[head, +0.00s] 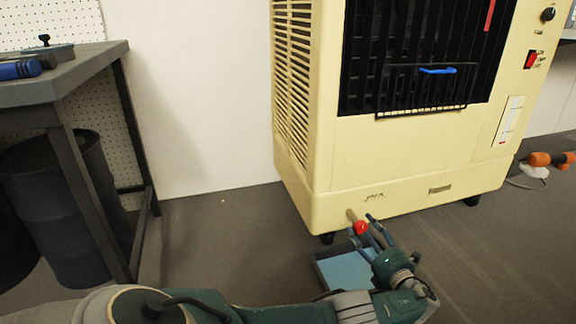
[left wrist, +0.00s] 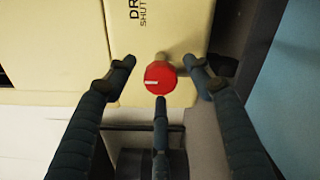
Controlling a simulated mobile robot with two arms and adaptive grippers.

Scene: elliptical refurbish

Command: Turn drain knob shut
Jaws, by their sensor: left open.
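The drain knob is a red round knob (head: 361,227) on a short tan pipe at the lower front of the cream-coloured cooler (head: 400,170). In the left wrist view the knob (left wrist: 160,77) shows a pale line on its face, near the "DR… SHUT" lettering. My left gripper (head: 374,229) is open at the knob. In the left wrist view its fingers (left wrist: 162,80) stand around the knob, one on each side and one below. I cannot tell whether any finger touches it. My right gripper is not in view.
A blue tray (head: 345,272) lies on the floor below the knob. A workbench (head: 60,85) with tools and dark barrels (head: 65,200) stands at the left. An orange-handled tool (head: 545,159) is at the right. Floor between bench and cooler is clear.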

